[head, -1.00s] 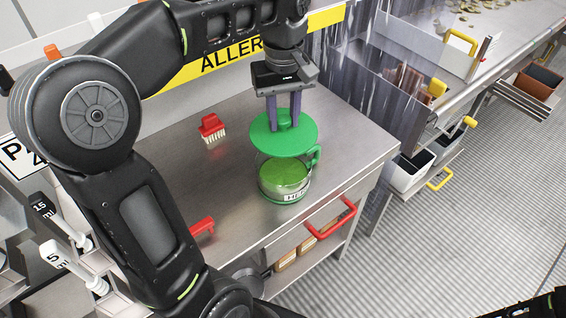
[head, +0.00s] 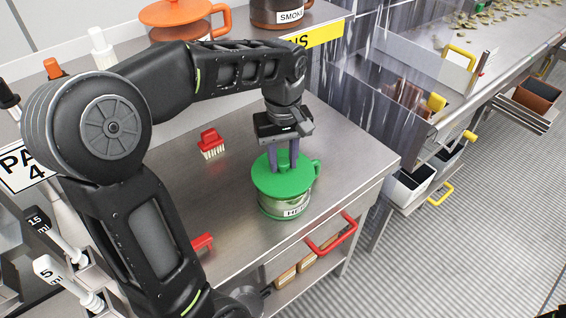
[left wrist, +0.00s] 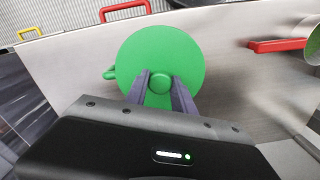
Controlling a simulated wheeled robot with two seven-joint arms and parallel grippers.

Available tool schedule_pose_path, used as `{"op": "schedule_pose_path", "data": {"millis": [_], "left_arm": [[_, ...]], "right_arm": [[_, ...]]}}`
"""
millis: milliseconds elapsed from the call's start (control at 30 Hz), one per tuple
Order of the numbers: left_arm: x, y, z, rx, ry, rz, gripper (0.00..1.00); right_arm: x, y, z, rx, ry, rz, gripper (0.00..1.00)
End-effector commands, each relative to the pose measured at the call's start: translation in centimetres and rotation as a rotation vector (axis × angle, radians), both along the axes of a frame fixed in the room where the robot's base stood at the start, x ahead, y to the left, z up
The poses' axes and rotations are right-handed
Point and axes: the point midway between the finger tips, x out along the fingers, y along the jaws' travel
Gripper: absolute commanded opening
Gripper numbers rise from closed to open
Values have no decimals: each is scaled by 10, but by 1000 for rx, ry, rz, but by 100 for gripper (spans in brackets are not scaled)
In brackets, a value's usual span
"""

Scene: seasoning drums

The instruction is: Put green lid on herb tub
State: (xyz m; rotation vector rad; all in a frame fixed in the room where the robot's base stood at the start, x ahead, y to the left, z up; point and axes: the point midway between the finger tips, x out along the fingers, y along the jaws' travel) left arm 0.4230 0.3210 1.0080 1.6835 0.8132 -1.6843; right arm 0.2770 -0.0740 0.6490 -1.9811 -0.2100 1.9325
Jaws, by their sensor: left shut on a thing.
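The green lid (head: 268,180) lies over the mouth of the herb tub (head: 272,209), a clear tub with a green base, a label and a green handle. The lid looks level and roughly centred, and I cannot see a gap beneath it. My left gripper (head: 284,166) is shut on the lid's knob from above. In the left wrist view the lid (left wrist: 165,55) is a full green disc with its knob (left wrist: 159,83) between the fingertips. The tub's handle (left wrist: 109,73) shows beside the disc there. My right gripper is not in view.
A red handle (head: 333,235) juts from the table's front. An orange-lidded pot (head: 178,15) and a smoke-labelled tub (head: 280,12) stand on the shelf behind.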

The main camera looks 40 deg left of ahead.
Motion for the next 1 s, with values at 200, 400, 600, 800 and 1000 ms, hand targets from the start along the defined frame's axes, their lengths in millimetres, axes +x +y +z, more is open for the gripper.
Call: {"op": "schedule_pose_path", "data": {"millis": [200,400,600,800,1000], "left_arm": [[0,0,-17,0,0,1,0],[0,0,-17,-1,-1,1,0],[0,0,-19,-1,-1,1,38],[0,0,-19,-1,-1,1,52],[0,0,-18,-1,-1,1,52]], "right_arm": [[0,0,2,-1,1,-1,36],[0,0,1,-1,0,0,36],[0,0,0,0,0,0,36],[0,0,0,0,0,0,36],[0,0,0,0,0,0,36]]}}
